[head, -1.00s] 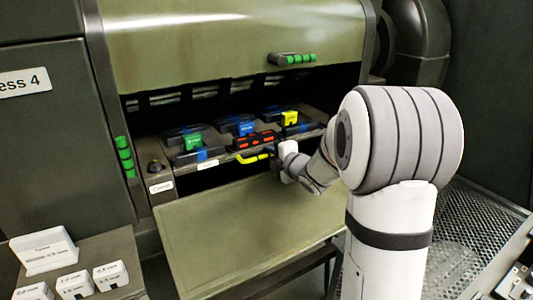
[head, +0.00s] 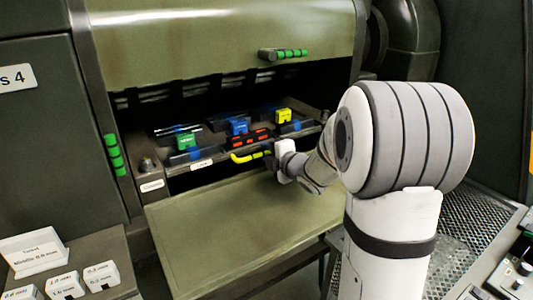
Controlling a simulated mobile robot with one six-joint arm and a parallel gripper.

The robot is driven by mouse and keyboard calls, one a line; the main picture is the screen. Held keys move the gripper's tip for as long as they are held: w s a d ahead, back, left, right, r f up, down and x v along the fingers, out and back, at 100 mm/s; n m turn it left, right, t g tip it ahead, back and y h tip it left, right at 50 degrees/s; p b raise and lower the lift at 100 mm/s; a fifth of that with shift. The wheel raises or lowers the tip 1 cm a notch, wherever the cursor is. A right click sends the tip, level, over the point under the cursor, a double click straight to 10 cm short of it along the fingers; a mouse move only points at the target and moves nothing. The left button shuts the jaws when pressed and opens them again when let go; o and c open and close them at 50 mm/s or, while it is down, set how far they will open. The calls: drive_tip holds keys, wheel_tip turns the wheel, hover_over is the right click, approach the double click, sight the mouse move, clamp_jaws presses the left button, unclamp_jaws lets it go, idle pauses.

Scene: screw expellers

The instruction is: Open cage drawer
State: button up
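The cage drawer (head: 226,164) sits in the dark opening of the machine, above a lowered olive panel. A yellow handle (head: 250,156) is on its front edge. Green (head: 186,141), blue (head: 238,127) and yellow (head: 283,116) blocks sit on dark parts in it, with a red-and-black piece (head: 249,138) near the front. My gripper (head: 274,160) is at the right end of the yellow handle. Its fingers are small and partly hidden by the wrist, so whether they close on the handle cannot be told.
The lowered olive panel (head: 235,225) lies below the drawer. A raised olive cover with a green-grip handle (head: 283,54) is above. A side table with white labelled blocks (head: 66,284) is at lower left. Green grips (head: 115,154) stand left of the opening.

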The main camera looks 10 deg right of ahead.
drive_tip(key=v, duration=0.7)
drive_tip(key=shift+s, duration=0.1)
